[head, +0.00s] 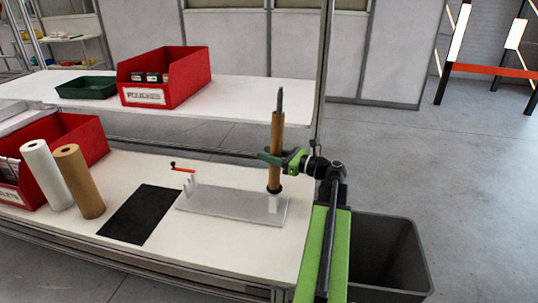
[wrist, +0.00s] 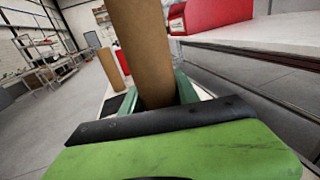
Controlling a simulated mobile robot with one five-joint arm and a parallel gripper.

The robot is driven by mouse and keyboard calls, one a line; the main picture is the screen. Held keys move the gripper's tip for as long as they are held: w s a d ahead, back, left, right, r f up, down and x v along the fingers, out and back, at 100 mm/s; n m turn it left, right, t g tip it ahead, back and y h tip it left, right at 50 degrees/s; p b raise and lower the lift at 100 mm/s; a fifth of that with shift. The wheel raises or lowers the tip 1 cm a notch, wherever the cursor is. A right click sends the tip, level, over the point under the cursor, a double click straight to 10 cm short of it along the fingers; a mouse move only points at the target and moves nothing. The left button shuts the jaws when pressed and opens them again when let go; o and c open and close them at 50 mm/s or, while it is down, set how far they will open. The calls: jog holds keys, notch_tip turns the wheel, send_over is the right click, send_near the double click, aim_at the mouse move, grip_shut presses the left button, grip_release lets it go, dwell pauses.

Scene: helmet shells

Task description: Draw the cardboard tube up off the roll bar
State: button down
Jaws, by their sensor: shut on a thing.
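The cardboard tube (head: 276,142) stands upright around the roll bar (head: 280,98), whose dark grey tip sticks out above the tube's top. The tube's lower end is close to a dark collar (head: 274,188) above the light grey base plate (head: 235,205); I cannot tell whether they touch. My gripper (head: 274,158) is shut on the tube, around its lower half. In the wrist view the brown tube (wrist: 146,50) rises between my green fingers (wrist: 160,92). The part of the bar inside the tube is hidden.
A white roll (head: 46,175) and a brown roll (head: 79,181) stand at the left by a red bin (head: 80,138). A black mat (head: 140,214) lies beside the plate, which carries a red-handled lever (head: 183,171). A red pouches bin (head: 165,77) sits on the upper shelf (head: 240,93). A grey bin (head: 385,255) is at right.

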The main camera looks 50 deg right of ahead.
notch_tip(320, 180, up, 14)
jog(key=p, duration=1.4)
jog(key=shift+s+d, duration=0.15)
jog(key=shift+s, duration=0.1)
notch_tip(320, 180, up, 14)
jog(key=p, duration=1.4)
jog(key=shift+s+d, duration=0.15)
jog(key=shift+s, duration=0.1)
